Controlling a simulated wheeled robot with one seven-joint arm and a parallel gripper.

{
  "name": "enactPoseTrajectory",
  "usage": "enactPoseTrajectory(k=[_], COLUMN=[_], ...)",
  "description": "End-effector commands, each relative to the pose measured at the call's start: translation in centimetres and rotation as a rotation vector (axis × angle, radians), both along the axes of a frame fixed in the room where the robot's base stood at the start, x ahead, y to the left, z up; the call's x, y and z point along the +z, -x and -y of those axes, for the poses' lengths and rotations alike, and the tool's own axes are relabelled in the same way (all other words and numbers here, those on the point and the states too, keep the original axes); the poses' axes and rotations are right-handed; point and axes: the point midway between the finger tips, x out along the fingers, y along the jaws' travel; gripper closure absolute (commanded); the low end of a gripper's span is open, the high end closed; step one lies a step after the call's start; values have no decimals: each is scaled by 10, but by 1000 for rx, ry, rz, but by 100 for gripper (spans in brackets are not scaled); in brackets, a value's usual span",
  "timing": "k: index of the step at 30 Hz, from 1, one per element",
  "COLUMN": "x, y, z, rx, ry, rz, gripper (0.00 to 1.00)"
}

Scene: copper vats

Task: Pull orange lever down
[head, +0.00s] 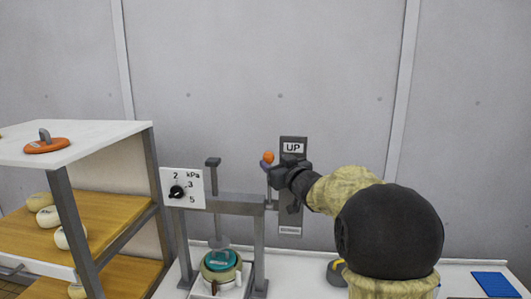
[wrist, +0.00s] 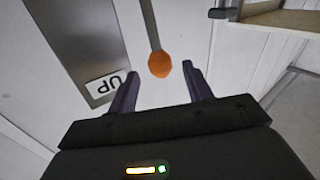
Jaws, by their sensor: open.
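The orange lever knob (head: 268,157) sits at the end of a thin grey rod, beside the upright grey plate (head: 291,215) with the "UP" label (head: 292,148) at its top. A second label at the plate's bottom is too small to read. In the wrist view, the orange knob (wrist: 159,64) lies just beyond and between the two dark fingertips of my gripper (wrist: 156,78). The fingers are open and I see no contact with the knob. In the head view, my gripper (head: 278,170) is close by the knob and partly covers the plate's middle and the lever's rod.
A pressure dial panel (head: 182,188) and a grey press frame (head: 230,205) stand left of the lever. A small pot with a teal top (head: 220,260) sits under the press. A shelf (head: 85,145) with pale round items is at left. A blue mat (head: 495,284) lies at right.

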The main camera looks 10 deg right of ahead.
Motion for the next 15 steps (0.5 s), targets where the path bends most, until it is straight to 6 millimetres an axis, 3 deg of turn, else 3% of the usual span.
enactPoseTrajectory(k=[9,15], x=[2,1], y=[-50,-65], z=[-14,-18], rx=[0,0], ry=[-1,-1], rz=[-1,0], gripper=[50,50])
